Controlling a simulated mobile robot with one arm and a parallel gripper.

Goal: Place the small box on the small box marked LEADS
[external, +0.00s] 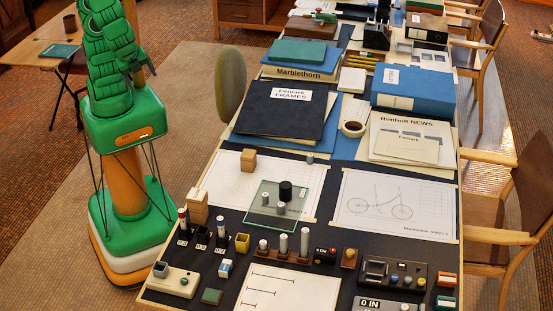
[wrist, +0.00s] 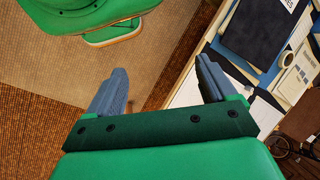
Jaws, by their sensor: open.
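My gripper (wrist: 160,90) is open and empty in the wrist view, its two grey-blue fingers wide apart above the floor and the table's edge. In the external view my arm is folded up high at the left, away from the table. A small tan box (external: 248,160) stands on the left drawing sheet. Another tan box (external: 197,212) stands near the table's left edge, with a paler top. A small white and blue box (external: 225,268) stands at the front. I cannot read LEADS on any box, so I cannot tell which is marked.
A glass plate (external: 265,216) with a black cylinder (external: 286,191) and small metal pieces lies mid-table. Upright pens and holders crowd the front. A bicycle drawing (external: 385,185) lies at the right. Dark folders (external: 270,118) and blue boxes (external: 425,82) fill the back.

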